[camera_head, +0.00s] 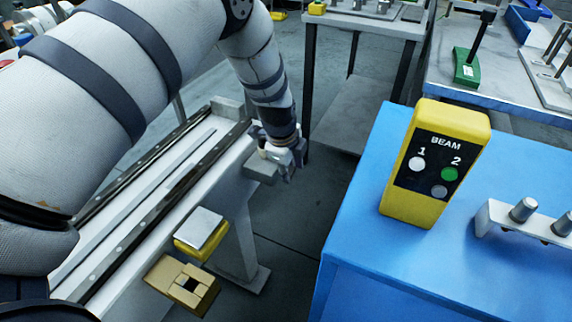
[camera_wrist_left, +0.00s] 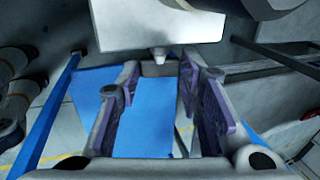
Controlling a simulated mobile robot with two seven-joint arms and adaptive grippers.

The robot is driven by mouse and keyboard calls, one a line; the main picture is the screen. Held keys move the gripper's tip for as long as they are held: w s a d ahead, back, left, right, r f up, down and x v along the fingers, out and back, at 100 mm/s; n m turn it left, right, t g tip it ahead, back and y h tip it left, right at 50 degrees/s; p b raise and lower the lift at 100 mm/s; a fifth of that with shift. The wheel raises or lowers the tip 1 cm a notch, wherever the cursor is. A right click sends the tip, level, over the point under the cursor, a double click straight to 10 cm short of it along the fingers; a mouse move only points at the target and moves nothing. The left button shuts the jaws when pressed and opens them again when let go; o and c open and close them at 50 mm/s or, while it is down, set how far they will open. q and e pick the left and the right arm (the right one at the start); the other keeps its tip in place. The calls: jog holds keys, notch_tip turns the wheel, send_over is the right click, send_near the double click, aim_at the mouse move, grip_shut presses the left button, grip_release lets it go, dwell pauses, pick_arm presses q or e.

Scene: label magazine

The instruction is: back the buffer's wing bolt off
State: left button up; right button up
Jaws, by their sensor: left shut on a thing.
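My left gripper (camera_head: 281,155) is beside the far end of the pale rail, next to a small grey block (camera_head: 261,170) that looks like the buffer. In the left wrist view the gripper (camera_wrist_left: 160,76) has its two fingers on either side of a small dark grey piece, which appears to be the wing bolt (camera_wrist_left: 160,69). It is shut on that piece. Just beyond is a light grey block (camera_wrist_left: 158,28) with a short pale stub below it. The bolt is hidden or too small to make out in the head view. My right gripper is not in view.
The long rail (camera_head: 130,215) runs beside my left arm. A yellow block with a pale top (camera_head: 200,228) and a tan block (camera_head: 183,284) are at its near side. A blue cabinet (camera_head: 390,275) carries a yellow BEAM box (camera_head: 437,160). Open floor lies between.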

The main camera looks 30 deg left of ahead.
pick_arm(q)
jog(key=shift+s+t, duration=0.25)
jog(key=shift+t, duration=0.85)
jog(key=shift+s+f+t, duration=0.1)
jog(key=shift+f+t, duration=0.05)
jog(key=shift+t, duration=0.55)
jog(key=o, duration=1.2)
jog(key=shift+c, duration=0.2)
jog(key=v, duration=1.2)
jog(key=shift+s, duration=0.2)
jog(key=shift+d+f, duration=0.1)
